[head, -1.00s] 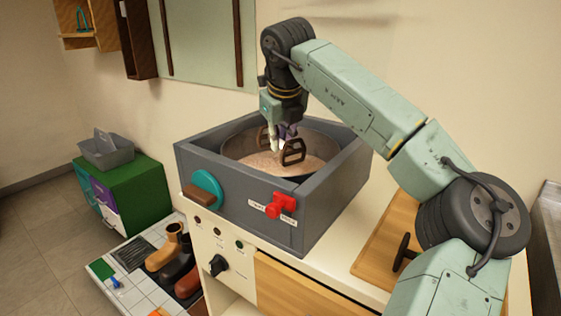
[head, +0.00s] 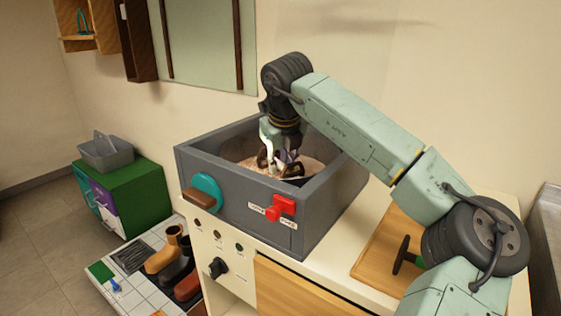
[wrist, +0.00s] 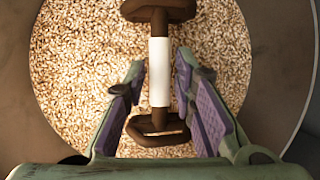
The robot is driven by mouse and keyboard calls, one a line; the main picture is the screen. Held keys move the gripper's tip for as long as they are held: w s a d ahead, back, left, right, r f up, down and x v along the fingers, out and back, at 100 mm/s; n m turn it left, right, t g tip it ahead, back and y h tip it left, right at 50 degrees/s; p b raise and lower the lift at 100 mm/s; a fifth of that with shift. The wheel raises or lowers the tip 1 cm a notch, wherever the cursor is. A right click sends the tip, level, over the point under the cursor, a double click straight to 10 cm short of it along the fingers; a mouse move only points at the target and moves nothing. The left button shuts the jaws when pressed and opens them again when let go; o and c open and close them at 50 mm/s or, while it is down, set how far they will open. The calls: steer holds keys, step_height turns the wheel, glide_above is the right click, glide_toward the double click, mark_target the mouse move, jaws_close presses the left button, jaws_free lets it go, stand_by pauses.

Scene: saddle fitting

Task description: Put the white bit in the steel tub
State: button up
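The white bit (wrist: 159,72) has a white bar with a brown ring at each end. It lies over pale grain inside the round steel tub (wrist: 270,70), whose wall curves around it in the wrist view. In the head view the bit's brown ring (head: 294,170) shows low in the tub (head: 238,146). My gripper (head: 279,160) is down inside the tub, over the bit. In the wrist view my gripper (wrist: 160,72) is open, with a finger on each side of the white bar and gaps between. The far tub wall is partly hidden by my arm.
A grey square box (head: 245,205) with high walls surrounds the tub. A red handle (head: 281,207) and a teal disc (head: 207,190) are on its front. A wooden board (head: 385,245) lies on the counter at right. A green cabinet (head: 150,200) stands at left.

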steer(key=shift+o, duration=0.8)
steer(key=shift+r, duration=0.35)
steer(key=v, duration=1.1)
steer(key=shift+s+r+b, duration=0.25)
steer(key=shift+r+b, duration=0.05)
